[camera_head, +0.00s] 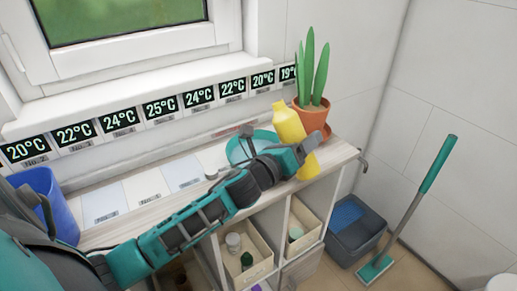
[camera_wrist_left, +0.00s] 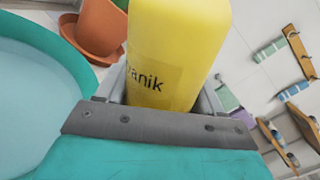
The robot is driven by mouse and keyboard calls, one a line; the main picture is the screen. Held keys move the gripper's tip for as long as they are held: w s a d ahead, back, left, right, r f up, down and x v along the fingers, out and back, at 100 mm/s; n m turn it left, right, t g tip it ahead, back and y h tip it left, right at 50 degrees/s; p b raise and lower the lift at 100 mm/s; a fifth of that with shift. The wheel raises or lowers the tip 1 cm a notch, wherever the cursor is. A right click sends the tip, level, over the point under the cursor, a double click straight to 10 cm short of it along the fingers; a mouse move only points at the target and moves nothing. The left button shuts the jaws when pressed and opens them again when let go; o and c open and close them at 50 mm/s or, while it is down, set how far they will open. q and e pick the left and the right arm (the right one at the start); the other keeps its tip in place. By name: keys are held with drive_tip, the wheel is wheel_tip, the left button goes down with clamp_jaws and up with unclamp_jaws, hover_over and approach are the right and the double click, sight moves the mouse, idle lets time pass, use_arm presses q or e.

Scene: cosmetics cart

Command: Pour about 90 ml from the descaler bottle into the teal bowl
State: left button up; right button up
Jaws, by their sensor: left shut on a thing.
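The yellow descaler bottle (camera_head: 287,124) is held in my left gripper (camera_head: 306,149) at the right end of the counter. Its top leans left, toward the teal bowl. In the left wrist view the bottle (camera_wrist_left: 175,50) stands between the fingers, with part of a dark-lettered label showing; its mouth is out of that view. The teal bowl (camera_head: 232,151) sits on the counter just left of the bottle, partly hidden by my left gripper. In the left wrist view its teal rim (camera_wrist_left: 75,62) surrounds a pale blue inside. No stream of liquid shows. My right gripper is not in view.
A potted plant (camera_head: 312,116) in a terracotta pot stands close behind the bottle. A blue container (camera_head: 50,200) is at the counter's left end. Temperature displays (camera_head: 160,107) line the wall. Open cubbies with small jars lie below; a grey bin (camera_head: 355,243) and teal mop (camera_head: 437,165) stand right.

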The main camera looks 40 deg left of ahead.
use_arm(q)
drive_tip(key=shift+r+n, duration=0.3)
drive_tip(key=shift+r, duration=0.2)
drive_tip(key=shift+f+n, duration=0.2)
drive_tip(key=shift+n, duration=0.1)
drive_tip(key=shift+d+f+n, duration=0.1)
drive_tip(key=shift+d+n, duration=0.1)
drive_tip(key=shift+n, duration=0.4)
drive_tip(key=shift+d+f+n+b, duration=0.25)
drive_tip(key=shift+f+n+b, duration=0.15)
drive_tip(key=shift+b, duration=0.15)
drive_tip(key=n+b, duration=0.1)
drive_tip(key=d+n+b, duration=0.1)
drive_tip(key=shift+s+f+n, duration=0.1)
drive_tip(key=shift+f+n, duration=0.3)
drive_tip(key=shift+d+r+n+y, duration=0.25)
drive_tip(key=shift+r+n, duration=0.2)
drive_tip(key=shift+n, duration=0.55)
drive_tip(key=shift+a+n, duration=0.3)
drive_tip(key=shift+a, duration=0.05)
drive_tip(key=shift+a+n+p, duration=0.35)
drive_tip(key=shift+n+p, duration=0.1)
drive_tip(key=shift+n, duration=0.05)
drive_tip(key=shift+n+t+y+p, duration=0.25)
drive_tip(key=shift+n+t+p, duration=0.1)
drive_tip(key=shift+n, duration=0.35)
